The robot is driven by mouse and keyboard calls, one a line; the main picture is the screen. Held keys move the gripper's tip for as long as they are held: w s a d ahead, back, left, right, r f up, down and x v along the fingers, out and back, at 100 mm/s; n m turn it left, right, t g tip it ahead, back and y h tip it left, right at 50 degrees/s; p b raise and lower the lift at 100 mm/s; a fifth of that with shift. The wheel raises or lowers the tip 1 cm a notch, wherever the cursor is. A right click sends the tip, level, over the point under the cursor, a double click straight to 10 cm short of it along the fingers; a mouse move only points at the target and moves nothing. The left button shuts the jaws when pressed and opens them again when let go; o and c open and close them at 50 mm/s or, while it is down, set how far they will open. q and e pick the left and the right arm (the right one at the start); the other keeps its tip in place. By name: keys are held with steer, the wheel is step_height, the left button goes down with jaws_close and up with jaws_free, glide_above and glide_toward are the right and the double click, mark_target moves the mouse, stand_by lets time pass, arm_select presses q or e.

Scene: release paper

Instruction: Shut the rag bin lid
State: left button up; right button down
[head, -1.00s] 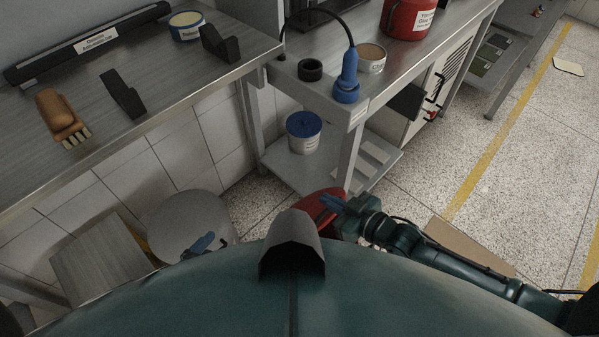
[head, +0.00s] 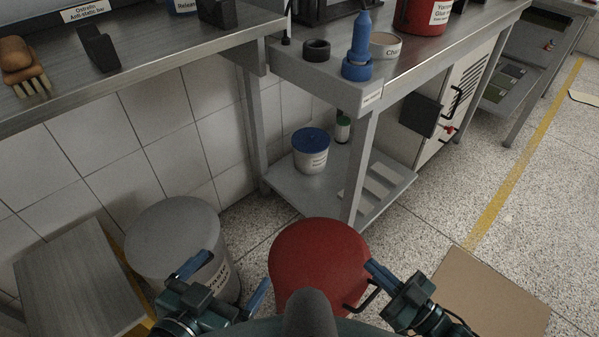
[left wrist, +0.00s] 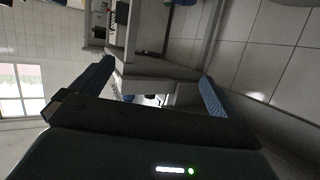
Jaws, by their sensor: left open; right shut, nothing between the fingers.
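A red bin (head: 318,262), which I take to be the rag bin, stands low in front of me in the head view. Its smooth, rounded red top shows, with a black handle (head: 364,297) at its right. I cannot tell how far its lid is open or shut; its lower front is hidden. My right gripper (head: 378,274) is shut and empty at the bin's right edge, close to the handle; contact is unclear. My left gripper (head: 224,281) is open and empty, left of the red bin. Its spread fingers also show in the left wrist view (left wrist: 150,93).
A grey round bin (head: 172,235) stands left of the red bin, partly behind my left gripper. A metal bench (head: 372,92) with a lower shelf (head: 284,184) stands behind. A cardboard sheet (head: 488,298) lies on the right; speckled floor beyond is open.

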steer(key=shift+s+d+f+b, duration=0.15)
steer(key=shift+f+b, duration=0.2)
steer(key=shift+f, duration=0.25)
steer(key=shift+s+d+f+b, duration=0.1)
steer(key=shift+f+b, duration=0.2)
steer(key=shift+f, duration=0.3)
arm_select(q)
steer(key=shift+w+d+f+m+t+h+b, duration=0.3)
steer(key=shift+d+t+h+b, duration=0.4)
steer(key=shift+b, duration=1.3)
steer(key=shift+w+d+f+m+t+h+b, duration=0.15)
steer(key=shift+d+m+t+h+b, duration=0.55)
steer(key=shift+b, duration=1.25)
steer(key=shift+w+d+f+t+h+b, duration=0.2)
steer(key=shift+d+t+h+b, duration=0.25)
steer(key=shift+t+h+b, duration=1.05)
arm_select(e)
step_height(320, 180, down, 10)
steer(key=s+d+t+y+b, duration=0.1)
steer(key=s+d+t+y, duration=0.1)
steer(key=shift+s, duration=0.2)
